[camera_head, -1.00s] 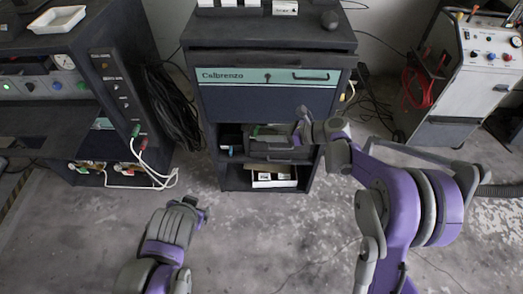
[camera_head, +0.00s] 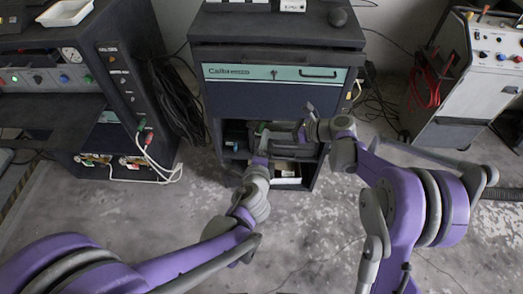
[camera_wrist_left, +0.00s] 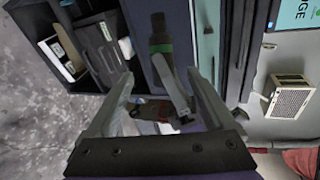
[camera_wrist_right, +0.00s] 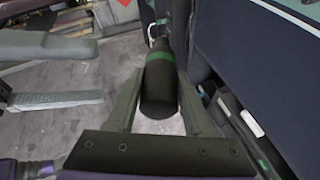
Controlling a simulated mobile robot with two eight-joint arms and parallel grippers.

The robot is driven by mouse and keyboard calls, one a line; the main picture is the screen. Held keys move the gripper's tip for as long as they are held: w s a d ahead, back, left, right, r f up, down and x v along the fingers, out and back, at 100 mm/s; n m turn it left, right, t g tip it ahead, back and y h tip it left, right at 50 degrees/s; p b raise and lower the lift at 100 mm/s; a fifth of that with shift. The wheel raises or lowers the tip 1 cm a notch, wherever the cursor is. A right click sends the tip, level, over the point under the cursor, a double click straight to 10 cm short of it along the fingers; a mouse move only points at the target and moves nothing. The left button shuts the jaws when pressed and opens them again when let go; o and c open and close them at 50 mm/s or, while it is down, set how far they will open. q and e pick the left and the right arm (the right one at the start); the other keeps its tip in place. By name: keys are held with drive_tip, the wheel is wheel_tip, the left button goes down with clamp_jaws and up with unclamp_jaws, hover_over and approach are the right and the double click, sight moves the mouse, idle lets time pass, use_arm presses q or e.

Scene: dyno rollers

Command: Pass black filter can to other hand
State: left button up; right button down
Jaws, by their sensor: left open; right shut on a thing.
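The black filter can, dark with a green band, is between the fingers of my right gripper in the right wrist view (camera_wrist_right: 158,85). It also shows in the left wrist view (camera_wrist_left: 160,30), just beyond the fingertips of my left gripper (camera_wrist_left: 160,80), which is open and empty. My right gripper (camera_head: 304,124) is shut on the can in front of the cabinet. In the head view my left gripper (camera_head: 258,152) is close to the left of it. The can is hard to make out in the head view. The open left fingers also appear at the left of the right wrist view (camera_wrist_right: 60,70).
The dark Calbrenzo cabinet (camera_head: 275,98) stands just behind both grippers, with open shelves below and a white box (camera_head: 288,172) on the lower one. A bench (camera_head: 150,95) with hanging cables stands left. A white machine (camera_head: 470,75) stands right. The floor in front is clear.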

use_arm(q)
drive_tip(key=x, duration=0.9)
drive_tip(key=shift+w+f, duration=0.1)
drive_tip(key=shift+w, duration=0.2)
clamp_jaws()
use_arm(e)
drive_tip(key=shift+c, duration=1.1)
unclamp_jaws()
